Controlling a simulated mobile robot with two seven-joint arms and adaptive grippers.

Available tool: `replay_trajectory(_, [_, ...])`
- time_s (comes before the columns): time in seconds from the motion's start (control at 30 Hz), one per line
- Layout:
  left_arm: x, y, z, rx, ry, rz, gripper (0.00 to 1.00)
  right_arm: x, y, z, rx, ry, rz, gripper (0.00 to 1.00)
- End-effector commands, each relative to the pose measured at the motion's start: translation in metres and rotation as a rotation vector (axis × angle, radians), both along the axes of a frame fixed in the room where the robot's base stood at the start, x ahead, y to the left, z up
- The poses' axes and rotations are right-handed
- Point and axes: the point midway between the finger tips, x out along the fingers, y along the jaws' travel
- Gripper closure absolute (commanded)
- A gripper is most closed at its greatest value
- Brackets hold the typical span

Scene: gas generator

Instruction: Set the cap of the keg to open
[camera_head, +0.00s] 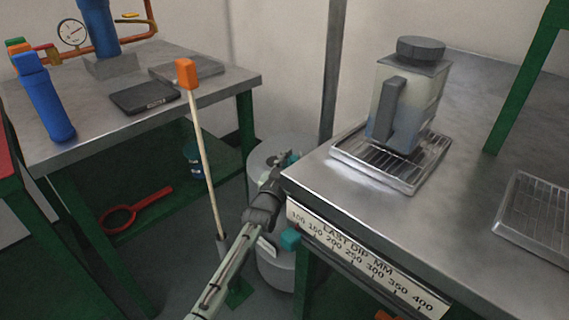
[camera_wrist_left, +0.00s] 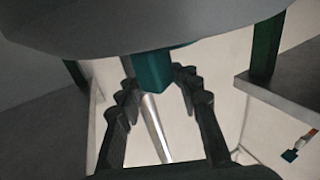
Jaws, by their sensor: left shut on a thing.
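The keg (camera_head: 277,272) is the grey cylinder standing on the floor between the two tables, partly hidden by my left arm and the right counter. My left gripper (camera_head: 284,168) reaches over its top. A small teal part, which appears to be the cap (camera_head: 292,158), shows at the fingertips. In the left wrist view the teal block (camera_wrist_left: 153,72) sits between the two toothed fingers of my left gripper (camera_wrist_left: 156,80), which is shut on it. A large grey round surface fills the top there. Whether the cap is turned cannot be told. My right gripper is out of view.
The right counter (camera_head: 480,110) stands close beside my left gripper, with a jug (camera_head: 408,95) on a wire tray. A pale rod with an orange end (camera_head: 186,74) stands left of my arm. The left table (camera_head: 215,95) holds a blue cylinder (camera_head: 45,100) and a gauge (camera_head: 71,32).

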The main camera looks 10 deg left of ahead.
Motion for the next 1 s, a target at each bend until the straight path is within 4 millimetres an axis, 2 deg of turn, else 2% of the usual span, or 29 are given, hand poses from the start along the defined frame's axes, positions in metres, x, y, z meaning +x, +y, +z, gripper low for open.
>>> replay_trajectory(0.03, [0.001,-0.012,0.000,-0.002,-0.001,-0.015,1.00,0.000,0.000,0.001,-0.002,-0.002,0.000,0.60])
replay_trajectory(0.23, [0.008,-0.021,0.000,-0.003,0.001,-0.022,1.00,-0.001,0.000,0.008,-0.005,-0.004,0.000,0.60])
replay_trajectory(0.97, [0.011,-0.026,-0.003,-0.006,0.007,-0.026,1.00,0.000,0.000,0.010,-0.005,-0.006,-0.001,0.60])
replay_trajectory(1.0, [0.011,-0.026,-0.004,-0.006,0.007,-0.026,0.67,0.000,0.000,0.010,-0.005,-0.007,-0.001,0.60])
